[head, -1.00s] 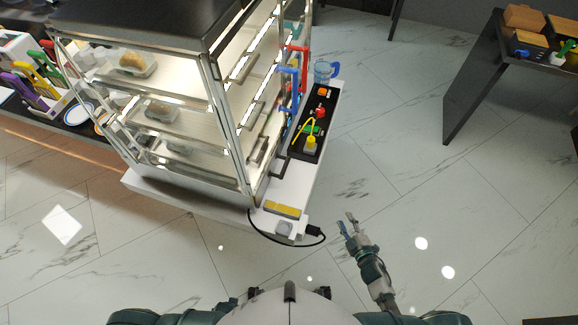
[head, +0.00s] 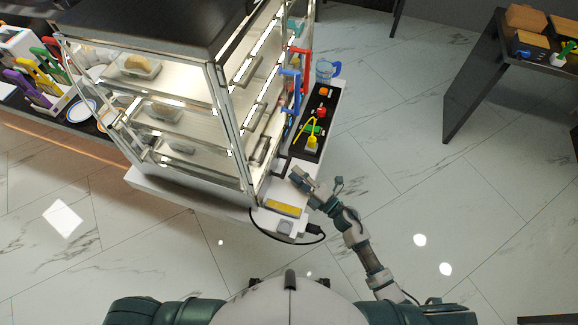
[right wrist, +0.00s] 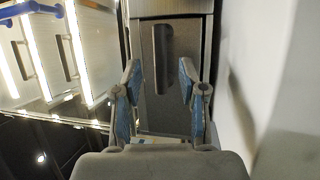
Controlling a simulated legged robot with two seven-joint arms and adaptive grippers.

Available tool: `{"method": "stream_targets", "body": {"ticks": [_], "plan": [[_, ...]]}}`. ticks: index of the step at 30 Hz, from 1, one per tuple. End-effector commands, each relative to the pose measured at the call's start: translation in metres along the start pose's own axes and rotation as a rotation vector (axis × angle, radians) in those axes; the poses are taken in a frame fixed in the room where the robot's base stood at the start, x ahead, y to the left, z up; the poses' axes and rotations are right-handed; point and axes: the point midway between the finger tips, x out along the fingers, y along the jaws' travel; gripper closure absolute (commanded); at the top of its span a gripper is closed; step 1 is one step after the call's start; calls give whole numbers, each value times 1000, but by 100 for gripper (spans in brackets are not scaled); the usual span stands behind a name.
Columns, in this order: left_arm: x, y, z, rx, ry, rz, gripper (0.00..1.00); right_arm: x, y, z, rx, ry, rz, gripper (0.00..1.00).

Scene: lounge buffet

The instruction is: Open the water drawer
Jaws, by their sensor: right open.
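My right gripper (head: 303,182) is by the lower right side of the lit glass case (head: 236,150), above the white base. I cannot read a label that marks the water drawer. My left gripper is out of view.
A yellow plate (head: 284,208) and a black cable (head: 290,241) are near the base's front. Open marble floor (head: 410,190) lies to the right.

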Motion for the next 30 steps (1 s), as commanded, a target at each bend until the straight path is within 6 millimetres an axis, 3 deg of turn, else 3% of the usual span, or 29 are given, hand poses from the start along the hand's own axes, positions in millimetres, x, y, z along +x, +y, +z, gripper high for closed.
{"method": "stream_targets", "body": {"ticks": [3, 6, 18, 23, 30], "plan": [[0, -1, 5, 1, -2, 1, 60, 23, 1, -2, -1, 0, 1, 59], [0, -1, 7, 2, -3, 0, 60, 32, 0, -1, 0, -1, 0, 59], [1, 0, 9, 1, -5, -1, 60, 37, 1, 2, 3, 0, 3, 59], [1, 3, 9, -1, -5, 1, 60, 38, 0, 0, 1, -1, 1, 99], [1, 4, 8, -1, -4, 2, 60, 40, 0, -1, 1, 1, -1, 100]]}}
